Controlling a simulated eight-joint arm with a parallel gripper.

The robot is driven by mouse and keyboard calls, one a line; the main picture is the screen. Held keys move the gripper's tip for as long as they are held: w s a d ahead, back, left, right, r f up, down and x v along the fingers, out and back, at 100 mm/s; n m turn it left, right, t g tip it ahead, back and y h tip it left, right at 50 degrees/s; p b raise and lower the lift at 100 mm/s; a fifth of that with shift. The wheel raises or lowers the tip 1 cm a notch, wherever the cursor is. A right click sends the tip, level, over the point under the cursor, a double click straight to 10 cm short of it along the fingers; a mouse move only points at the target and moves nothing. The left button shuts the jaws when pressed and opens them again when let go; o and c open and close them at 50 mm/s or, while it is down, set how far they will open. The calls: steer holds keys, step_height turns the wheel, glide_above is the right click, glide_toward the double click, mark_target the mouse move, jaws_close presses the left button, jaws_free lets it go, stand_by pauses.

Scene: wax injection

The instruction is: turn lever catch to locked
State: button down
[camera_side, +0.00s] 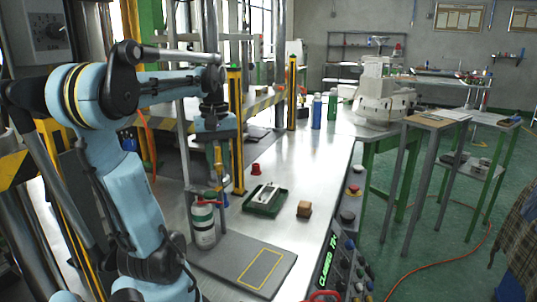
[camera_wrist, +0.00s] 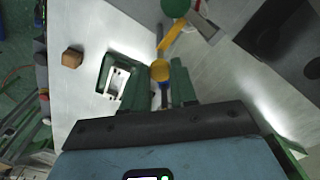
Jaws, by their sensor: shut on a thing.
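In the wrist view a round yellow knob (camera_wrist: 160,70) sits between the green fingertips of my gripper (camera_wrist: 157,92). The fingers are shut on it, with a dark stem partly visible below. A yellow bar (camera_wrist: 179,36) and a green ball (camera_wrist: 175,7) lie just beyond the knob. I cannot tell which of these parts belong to the lever catch, or its angle. The grip is too small to read there.
A green tray (camera_side: 264,212) holding a pale metal part and a brown block (camera_side: 304,209) lie to the right on the steel bench. A yellow post (camera_side: 236,135) stands close behind my gripper. A button panel (camera_side: 346,262) runs along the bench's edge.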

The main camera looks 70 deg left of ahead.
stand_by(0.4)
steer(key=c, duration=0.9)
jaws_free()
step_height(320, 180, up, 12)
steer(key=w+d+f+m+t, duration=0.3)
steer(key=w+d+f+m, duration=0.3)
steer(key=d, duration=0.7)
steer(key=w+d+f+m+t, duration=0.4)
steer(key=w+d+f+m, duration=0.2)
steer(key=d+f+m, duration=0.4)
step_height(320, 180, down, 3)
steer(key=d, duration=0.2)
steer(key=shift+w+d+m, duration=0.15)
steer(key=shift+d+m, duration=0.2)
steer(key=shift+m, duration=0.05)
